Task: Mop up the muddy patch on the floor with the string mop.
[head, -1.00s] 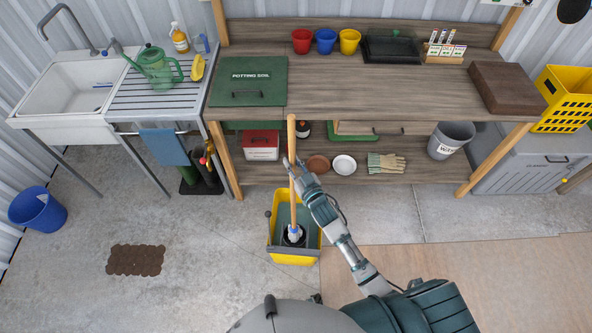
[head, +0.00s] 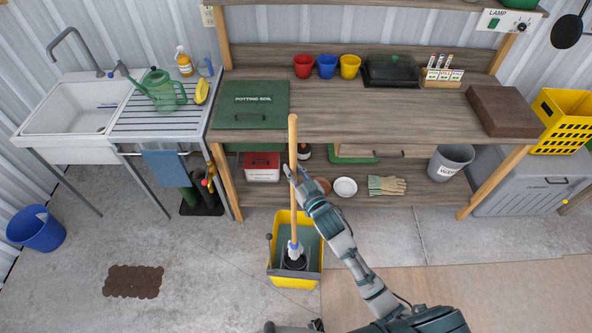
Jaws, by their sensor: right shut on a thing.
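The string mop (head: 293,215) stands upright with its wooden handle rising from a yellow mop bucket (head: 296,282). Its blue-and-white head clamp shows just above the bucket's dark wringer, and its strings are hidden down in there. My right gripper (head: 291,174) is shut on the upper part of the mop handle, in front of the bench's lower shelf. The brown muddy patch (head: 133,281) lies on the concrete floor at the lower left, apart from the bucket. My left gripper is not in view.
A blue bucket (head: 36,229) stands on the floor at the far left. The sink stand (head: 82,105) and wooden workbench (head: 390,111) line the back. Concrete floor between patch and mop bucket is clear. A pale board (head: 500,290) lies at the right.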

